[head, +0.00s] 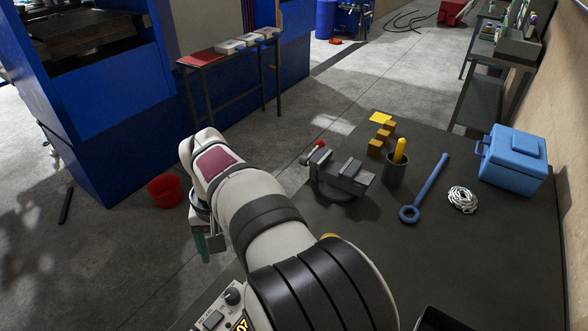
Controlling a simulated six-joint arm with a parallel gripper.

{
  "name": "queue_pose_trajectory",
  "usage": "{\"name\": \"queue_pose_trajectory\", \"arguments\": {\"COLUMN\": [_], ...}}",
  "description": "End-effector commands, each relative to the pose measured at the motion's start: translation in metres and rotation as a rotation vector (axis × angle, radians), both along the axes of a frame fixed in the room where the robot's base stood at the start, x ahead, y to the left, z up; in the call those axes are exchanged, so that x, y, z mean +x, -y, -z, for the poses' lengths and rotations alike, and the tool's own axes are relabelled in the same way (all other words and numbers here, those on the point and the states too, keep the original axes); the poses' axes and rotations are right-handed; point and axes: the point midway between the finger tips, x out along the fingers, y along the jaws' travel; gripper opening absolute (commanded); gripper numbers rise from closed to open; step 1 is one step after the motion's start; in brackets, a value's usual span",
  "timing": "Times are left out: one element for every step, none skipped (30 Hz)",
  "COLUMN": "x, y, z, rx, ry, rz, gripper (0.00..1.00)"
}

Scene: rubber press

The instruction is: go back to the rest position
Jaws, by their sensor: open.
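My arm reaches from the bottom of the head view up and left, past the left edge of the dark workbench (480,255). My gripper (208,250) hangs at the arm's end, pointing down over the floor beside the bench. Teal finger parts show below the wrist. It looks empty, though the arm partly hides it. The fingertips are small in this view.
On the bench are a vise (342,178), a dark cup (396,172) with a yellow-handled item, a blue ring-ended tool (424,190), a wire coil (463,199), a blue box (513,158) and yellow blocks (381,138). A red bucket (165,190) and blue press (110,130) stand left.

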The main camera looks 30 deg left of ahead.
Motion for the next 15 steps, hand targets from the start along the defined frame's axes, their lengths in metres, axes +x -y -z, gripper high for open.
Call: {"name": "queue_pose_trajectory", "arguments": {"x": [0.004,0.009,0.018,0.027,0.036,0.047,0.051,0.053,0.049,0.042,0.031,0.014,-0.001,-0.016,-0.035], "y": [0.005,0.012,0.029,0.047,0.071,0.108,0.14,0.172,0.214,0.245,0.273,0.305,0.326,0.344,0.36], "z": [-0.002,-0.006,-0.014,-0.021,-0.029,-0.041,-0.049,-0.055,-0.062,-0.065,-0.066,-0.064,-0.061,-0.057,-0.051], "rx": [0.001,0.002,0.004,0.005,0.006,0.008,0.01,0.014,0.018,0.022,0.026,0.033,0.038,0.043,0.05], "ry": [0.0,-0.002,-0.005,-0.008,-0.012,-0.02,-0.026,-0.034,-0.044,-0.05,-0.058,-0.067,-0.073,-0.079,-0.087], "rz": [0.013,0.032,0.074,0.118,0.173,0.262,0.336,0.414,0.519,0.599,0.679,0.782,0.857,0.926,1.008], "gripper": [0.73,0.73,0.73,0.73,0.73,0.73,0.73,0.73,0.73,0.73,0.73,0.73,0.73,0.73,0.73]}}
